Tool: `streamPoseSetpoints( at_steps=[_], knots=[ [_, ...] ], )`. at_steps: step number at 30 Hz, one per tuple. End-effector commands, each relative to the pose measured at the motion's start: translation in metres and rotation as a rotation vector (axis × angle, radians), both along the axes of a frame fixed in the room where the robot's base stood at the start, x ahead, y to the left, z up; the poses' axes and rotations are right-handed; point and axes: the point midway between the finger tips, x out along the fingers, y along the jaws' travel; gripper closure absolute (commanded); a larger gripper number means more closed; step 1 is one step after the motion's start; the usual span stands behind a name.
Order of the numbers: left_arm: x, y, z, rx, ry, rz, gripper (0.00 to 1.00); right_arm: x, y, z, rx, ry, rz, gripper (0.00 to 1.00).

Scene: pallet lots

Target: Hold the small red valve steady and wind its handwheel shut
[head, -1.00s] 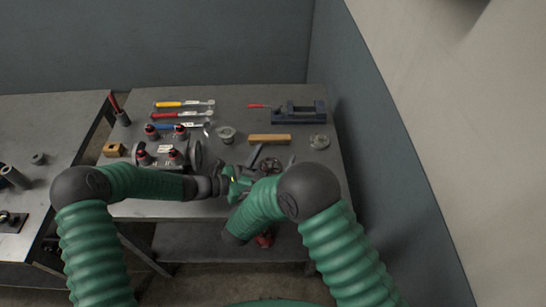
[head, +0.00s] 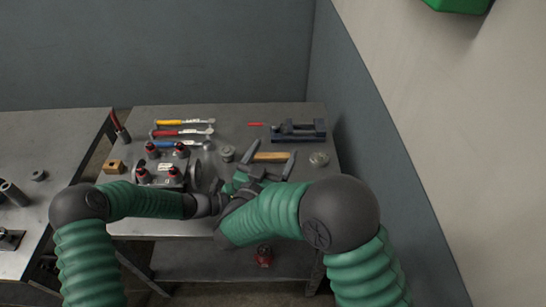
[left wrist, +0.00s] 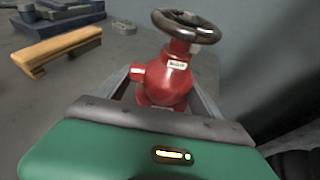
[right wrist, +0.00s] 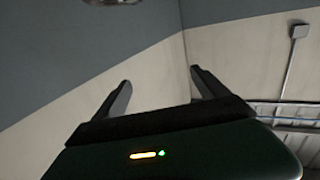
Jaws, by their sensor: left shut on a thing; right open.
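The small red valve (left wrist: 165,80) stands upright between the fingers of my left gripper (left wrist: 166,92) in the left wrist view. The gripper is shut on its body. Its dark handwheel (left wrist: 187,27) is on top, clear of those fingers. In the head view my right gripper (head: 270,158) covers the valve. The right gripper is open, with nothing between its fingers in the right wrist view. A dark round edge, perhaps the handwheel, shows at the top of that view (right wrist: 112,2); I cannot tell for sure.
A wooden-handled tool (head: 272,156), a blue vise (head: 299,131) and a round metal part (head: 319,159) lie beyond the grippers. A manifold with red caps (head: 160,170) stands left. Wrenches (head: 183,133) lie at the back. A red object (head: 264,256) is on the lower shelf.

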Motion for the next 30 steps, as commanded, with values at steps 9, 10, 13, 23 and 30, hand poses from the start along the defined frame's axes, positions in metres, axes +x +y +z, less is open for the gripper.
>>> streamPoseSetpoints(
  at_steps=[9,10,13,23,30],
  knots=[
    [0.001,0.0,0.001,0.0,-0.002,0.002,0.46,0.017,-0.017,0.008,-0.122,-0.121,0.103,0.16],
    [0.001,0.0,0.001,0.0,-0.002,0.002,0.46,0.02,-0.02,0.009,-0.154,-0.149,0.139,0.16],
    [0.001,0.0,0.001,-0.001,-0.001,0.001,0.46,0.025,-0.027,0.007,-0.256,-0.237,0.3,0.16],
    [0.0,0.0,0.001,-0.002,-0.002,0.001,0.46,-0.042,-0.033,-0.057,-0.297,-0.239,0.927,0.16],
    [0.0,0.0,0.001,-0.002,-0.002,0.0,0.46,-0.103,-0.045,-0.106,-0.007,-0.006,1.048,0.16]
  ],
)
